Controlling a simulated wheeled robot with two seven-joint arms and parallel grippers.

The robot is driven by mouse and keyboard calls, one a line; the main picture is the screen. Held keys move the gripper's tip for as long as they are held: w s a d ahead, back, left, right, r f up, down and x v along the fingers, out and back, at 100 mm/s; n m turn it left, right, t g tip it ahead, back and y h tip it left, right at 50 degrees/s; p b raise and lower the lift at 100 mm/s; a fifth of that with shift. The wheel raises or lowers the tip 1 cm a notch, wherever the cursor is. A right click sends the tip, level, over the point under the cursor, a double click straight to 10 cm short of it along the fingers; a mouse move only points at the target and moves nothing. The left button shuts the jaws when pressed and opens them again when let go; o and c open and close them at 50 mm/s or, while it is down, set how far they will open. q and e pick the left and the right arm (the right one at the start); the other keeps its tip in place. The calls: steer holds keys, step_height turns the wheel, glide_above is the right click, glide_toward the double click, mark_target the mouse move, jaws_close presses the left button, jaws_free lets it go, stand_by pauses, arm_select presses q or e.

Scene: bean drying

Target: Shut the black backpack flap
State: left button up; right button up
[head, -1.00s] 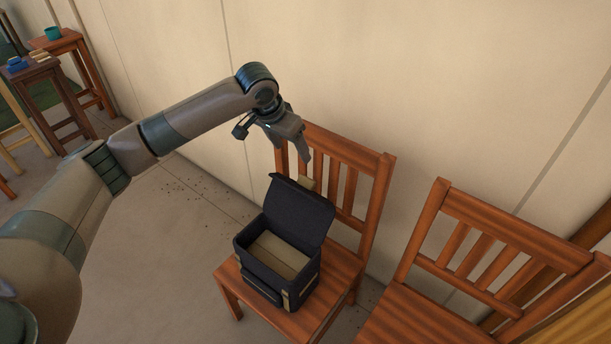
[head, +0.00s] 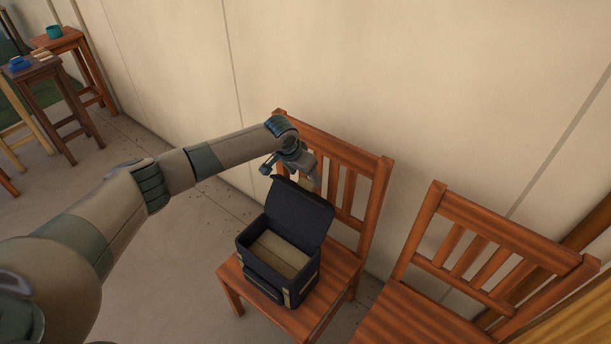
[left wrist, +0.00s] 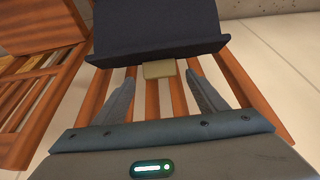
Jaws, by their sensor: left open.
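The black backpack (head: 262,282) stands open on the seat of a wooden chair, its tan inside showing. Its flap (head: 303,212) is raised, leaning back toward the chair's backrest. My left gripper (head: 312,184) is behind the flap's upper edge, between flap and backrest, and its fingertips are partly hidden in the head view. In the left wrist view the gripper (left wrist: 160,90) is open and empty, its fingers apart. The dark flap (left wrist: 158,32) lies ahead of them, with a small tan tab (left wrist: 159,70) between the fingers. I cannot tell whether they touch. My right gripper is not in view.
The chair's slatted backrest (head: 372,185) stands close behind the gripper. A second wooden chair (head: 500,250) is at the right. The wall (head: 400,80) runs behind both chairs. Stools with small items (head: 40,70) stand far left. The floor at left is open.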

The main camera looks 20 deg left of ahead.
arm_select(q)
steer(key=shift+x, duration=1.35)
steer(key=c, duration=1.5)
